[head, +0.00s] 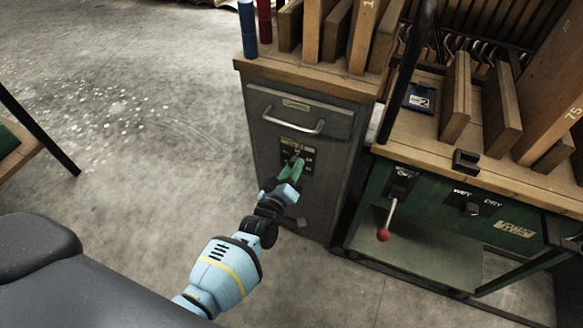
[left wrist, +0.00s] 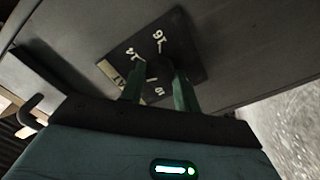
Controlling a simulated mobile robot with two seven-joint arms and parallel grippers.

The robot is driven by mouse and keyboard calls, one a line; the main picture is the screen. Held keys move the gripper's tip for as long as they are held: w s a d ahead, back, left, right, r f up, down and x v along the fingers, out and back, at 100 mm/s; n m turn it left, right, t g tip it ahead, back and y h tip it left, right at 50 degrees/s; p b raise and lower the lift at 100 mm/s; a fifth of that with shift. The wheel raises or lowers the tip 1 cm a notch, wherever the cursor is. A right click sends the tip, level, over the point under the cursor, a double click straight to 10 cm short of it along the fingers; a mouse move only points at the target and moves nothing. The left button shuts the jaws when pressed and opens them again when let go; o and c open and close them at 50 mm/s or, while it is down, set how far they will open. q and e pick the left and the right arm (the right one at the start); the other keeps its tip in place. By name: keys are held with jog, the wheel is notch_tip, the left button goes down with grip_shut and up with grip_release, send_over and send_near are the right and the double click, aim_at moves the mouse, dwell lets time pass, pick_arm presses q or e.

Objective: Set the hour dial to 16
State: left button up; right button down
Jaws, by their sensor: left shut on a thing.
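The hour dial's dark plate (head: 311,160) is on the front of a grey cabinet, below the drawer handle. In the left wrist view, the black plate (left wrist: 190,45) carries white numerals, among them what look like 14 and 16. My left gripper (head: 295,168) has its green fingers at the middle of the plate. In the left wrist view, the gripper (left wrist: 159,85) has one finger on each side of the dial's centre, shut on the dial knob. The knob is mostly hidden by the fingers, and I cannot tell which numeral it points to. My right gripper is not in view.
The grey cabinet (head: 262,130) has a drawer handle (head: 292,122) just above the dial. To its right stands a green bench with a red-knobbed lever (head: 383,235) and a wet/dry switch (head: 472,208). Open concrete floor (head: 130,130) lies to the left.

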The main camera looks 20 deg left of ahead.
pick_arm(q)
jog(key=m, duration=2.1)
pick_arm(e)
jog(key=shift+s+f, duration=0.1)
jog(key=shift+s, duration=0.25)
pick_arm(q)
jog(key=shift+m, duration=0.3)
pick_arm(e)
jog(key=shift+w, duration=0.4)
pick_arm(q)
jog(key=o, duration=1)
